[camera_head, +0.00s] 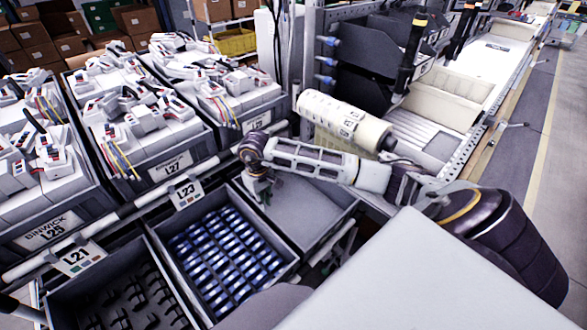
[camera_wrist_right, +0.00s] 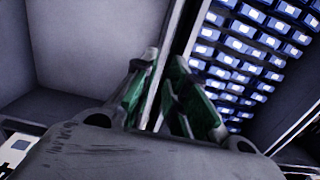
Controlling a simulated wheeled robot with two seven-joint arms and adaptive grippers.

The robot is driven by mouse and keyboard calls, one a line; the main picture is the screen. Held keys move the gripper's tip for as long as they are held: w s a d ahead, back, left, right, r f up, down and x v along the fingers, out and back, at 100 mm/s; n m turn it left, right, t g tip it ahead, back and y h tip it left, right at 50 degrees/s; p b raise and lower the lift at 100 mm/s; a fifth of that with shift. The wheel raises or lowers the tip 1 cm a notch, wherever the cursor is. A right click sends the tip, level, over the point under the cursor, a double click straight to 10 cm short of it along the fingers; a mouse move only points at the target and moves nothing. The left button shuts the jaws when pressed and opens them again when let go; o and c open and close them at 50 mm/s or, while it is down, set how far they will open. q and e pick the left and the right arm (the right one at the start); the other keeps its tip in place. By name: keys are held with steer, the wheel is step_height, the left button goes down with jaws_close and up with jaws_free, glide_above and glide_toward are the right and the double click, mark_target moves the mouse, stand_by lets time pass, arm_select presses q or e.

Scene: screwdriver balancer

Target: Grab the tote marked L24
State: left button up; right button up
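No label reading L24 is legible. An empty grey tote (camera_head: 325,213) stands right of the tote of blue parts (camera_head: 228,255), below the L23 sign (camera_head: 187,191). My right gripper (camera_head: 262,193) points down at the empty tote's back left corner. In the right wrist view its green-padded fingers (camera_wrist_right: 165,62) are a small gap apart, with a tote wall edge running between them. Whether they press on that wall cannot be told. The empty interior fills the left of that view, blue parts the right. My left gripper is not in view.
A tote of dark clips (camera_head: 125,300) stands at the front left, by the L21 sign (camera_head: 77,258). A white roll (camera_head: 345,120) lies close behind my right forearm.

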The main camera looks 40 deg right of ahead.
steer(key=shift+f, duration=0.1)
steer(key=shift+s+a+f+p, duration=0.15)
steer(key=shift+f+p, duration=0.4)
steer(key=shift+f, duration=1.9)
steer(key=shift+c, duration=0.5)
jaws_close()
steer(key=shift+r, duration=0.15)
